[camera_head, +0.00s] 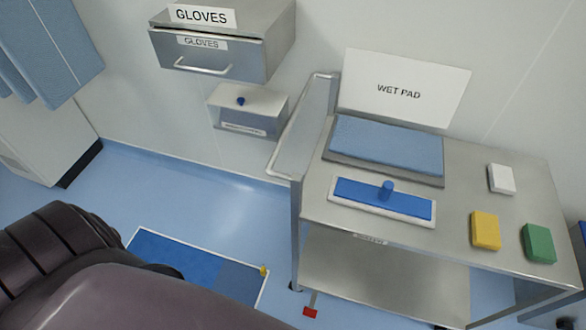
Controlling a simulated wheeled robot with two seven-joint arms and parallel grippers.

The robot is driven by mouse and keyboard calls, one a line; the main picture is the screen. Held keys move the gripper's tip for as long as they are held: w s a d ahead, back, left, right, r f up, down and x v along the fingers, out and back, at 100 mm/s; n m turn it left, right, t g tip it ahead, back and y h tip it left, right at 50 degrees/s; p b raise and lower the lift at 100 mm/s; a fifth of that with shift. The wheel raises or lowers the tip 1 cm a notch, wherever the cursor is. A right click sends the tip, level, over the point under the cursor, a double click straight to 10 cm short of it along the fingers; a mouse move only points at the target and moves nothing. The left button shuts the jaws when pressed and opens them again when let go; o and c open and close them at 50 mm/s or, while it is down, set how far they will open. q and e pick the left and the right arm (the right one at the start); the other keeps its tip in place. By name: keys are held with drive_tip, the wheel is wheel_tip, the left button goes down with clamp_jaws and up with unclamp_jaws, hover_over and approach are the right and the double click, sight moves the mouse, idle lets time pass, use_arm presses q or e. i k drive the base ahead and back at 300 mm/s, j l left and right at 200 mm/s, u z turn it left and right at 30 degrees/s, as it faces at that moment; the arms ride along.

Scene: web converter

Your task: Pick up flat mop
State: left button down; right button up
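The flat mop (352,191) is a blue, flat rectangular head with a white edge and a short blue knob on top. It lies on the top of the steel cart (455,165), near its front edge. A dark part of my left arm fills the lower left of the view. Neither of my grippers shows in this view.
A tray with a blue wet pad (385,145) lies behind the mop, below a "WET PAD" sign (400,90). White (501,179), yellow (485,231) and green (538,243) blocks lie at the right. A gloves drawer (208,55) hangs on the wall. A blue mat (190,262) lies on the floor.

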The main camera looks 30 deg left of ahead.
sight(383, 200)
drive_tip(key=j+z, duration=0.1)
drive_tip(key=j, duration=1.45)
drive_tip(key=k, duration=0.05)
